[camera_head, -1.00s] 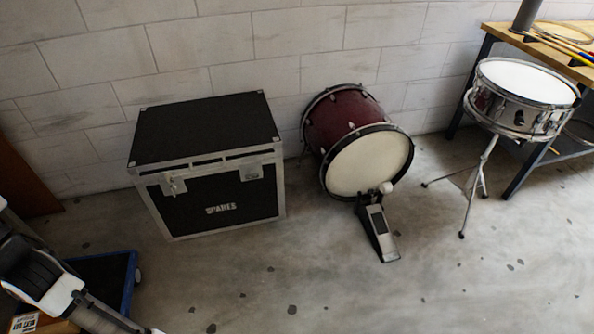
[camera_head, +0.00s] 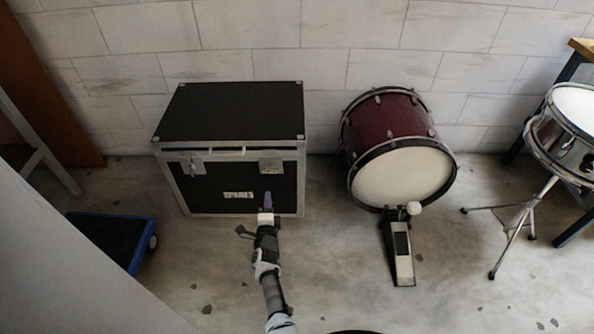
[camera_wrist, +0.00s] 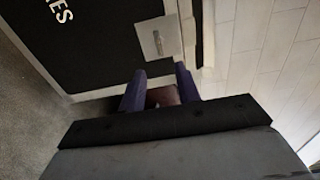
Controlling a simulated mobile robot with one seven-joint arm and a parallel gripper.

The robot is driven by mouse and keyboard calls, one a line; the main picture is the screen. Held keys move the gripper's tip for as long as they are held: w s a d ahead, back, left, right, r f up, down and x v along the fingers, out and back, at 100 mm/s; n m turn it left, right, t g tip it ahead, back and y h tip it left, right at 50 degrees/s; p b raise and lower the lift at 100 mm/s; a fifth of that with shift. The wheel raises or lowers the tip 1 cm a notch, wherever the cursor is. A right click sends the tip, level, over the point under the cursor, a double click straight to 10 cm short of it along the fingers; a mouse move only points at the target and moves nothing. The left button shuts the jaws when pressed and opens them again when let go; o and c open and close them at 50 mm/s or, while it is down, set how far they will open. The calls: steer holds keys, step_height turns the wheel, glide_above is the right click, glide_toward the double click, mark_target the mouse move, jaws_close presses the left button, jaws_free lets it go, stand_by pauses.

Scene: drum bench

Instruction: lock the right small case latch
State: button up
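The small case (camera_head: 236,112) is black with silver edges and lettering on its front, and stands against the wall. Its right latch (camera_head: 270,163) is a silver plate high on the front, at the right. The latch plate also shows in the wrist view (camera_wrist: 158,39), with a small lever on it; whether it is locked is unclear. The left latch (camera_head: 192,166) is on the same front. My gripper (camera_head: 267,197) is in front of the case, below the right latch. In the wrist view its two purple fingers (camera_wrist: 160,86) are apart with nothing held, short of the latch.
A maroon bass drum (camera_head: 402,172) with a pedal (camera_head: 400,250) stands right of the case. A snare on a stand (camera_head: 525,205) is at far right. A blue-edged trolley (camera_head: 112,240) is at left. The floor before the case is clear.

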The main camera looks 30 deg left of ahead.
mark_target(271, 172)
steer(key=shift+b+x, duration=5.7)
steer(key=shift+x, duration=1.1)
steer(key=shift+w+d+f, duration=0.1)
steer(key=shift+d+f, duration=0.05)
steer(key=shift+c, duration=0.4)
jaws_close()
